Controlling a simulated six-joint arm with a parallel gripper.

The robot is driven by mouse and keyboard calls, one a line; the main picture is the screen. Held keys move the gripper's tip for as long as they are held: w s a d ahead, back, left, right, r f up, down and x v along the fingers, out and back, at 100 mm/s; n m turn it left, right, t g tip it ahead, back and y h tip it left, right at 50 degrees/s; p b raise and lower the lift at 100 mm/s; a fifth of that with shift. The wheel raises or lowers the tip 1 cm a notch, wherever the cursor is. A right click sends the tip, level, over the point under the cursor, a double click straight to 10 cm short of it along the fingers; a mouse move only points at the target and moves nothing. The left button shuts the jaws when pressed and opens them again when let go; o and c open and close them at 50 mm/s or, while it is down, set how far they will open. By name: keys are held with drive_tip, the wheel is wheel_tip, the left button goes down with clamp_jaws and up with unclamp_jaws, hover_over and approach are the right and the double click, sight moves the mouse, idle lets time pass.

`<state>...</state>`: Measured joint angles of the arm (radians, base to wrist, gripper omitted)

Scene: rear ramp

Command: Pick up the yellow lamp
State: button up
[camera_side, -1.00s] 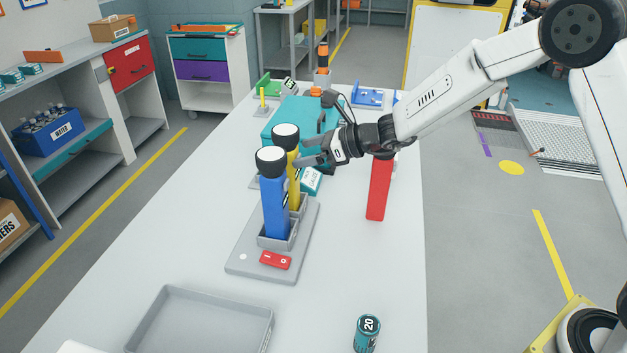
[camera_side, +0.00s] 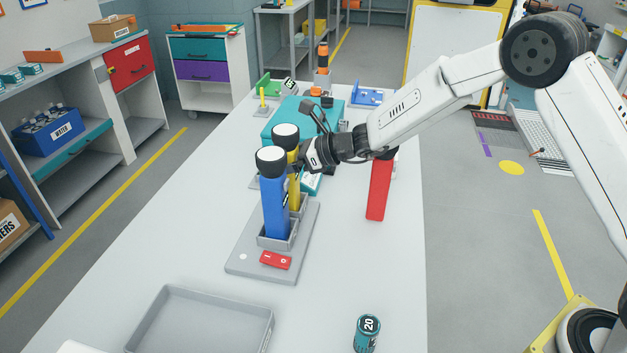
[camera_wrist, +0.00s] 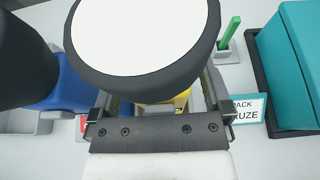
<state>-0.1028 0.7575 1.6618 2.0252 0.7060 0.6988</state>
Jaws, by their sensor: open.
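The yellow lamp (camera_side: 294,188) stands upright in a grey holder on the grey base plate (camera_side: 255,262), behind the blue lamp (camera_side: 274,208). It has a black head with a white face (camera_side: 285,131). My gripper (camera_side: 296,164) is at the yellow lamp's upper body, just below its head. In the wrist view, the lamp's white face (camera_wrist: 140,35) fills the top middle, and a bit of yellow body (camera_wrist: 178,102) shows below it. My gripper's open jaws (camera_wrist: 152,100) lie on either side of the yellow body. The lamp's head hides much of the jaws.
The blue lamp stands close beside, also in the wrist view (camera_wrist: 62,92). A teal case (camera_side: 300,118) is behind, and a red upright object (camera_side: 378,190) is to the right. A grey tray (camera_side: 200,325) and a teal cylinder (camera_side: 367,334) are in front.

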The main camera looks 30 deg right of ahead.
clamp_jaws()
drive_tip(key=shift+r, duration=0.1)
drive_tip(key=shift+r, duration=0.15)
drive_tip(key=shift+r, duration=0.6)
drive_tip(key=s+r, duration=0.1)
drive_tip(key=r, duration=0.1)
drive_tip(key=s+r, duration=0.2)
drive_tip(key=r, duration=0.1)
drive_tip(key=s+d+r, duration=0.1)
drive_tip(key=r, duration=0.1)
drive_tip(key=shift+s+d+r, duration=0.1)
drive_tip(key=shift+s+r, duration=0.15)
drive_tip(key=shift+s, duration=0.15)
drive_tip(key=s+d+r, duration=0.2)
drive_tip(key=s+r, duration=0.2)
drive_tip(key=s, duration=0.4)
drive_tip(key=shift+s, duration=0.4)
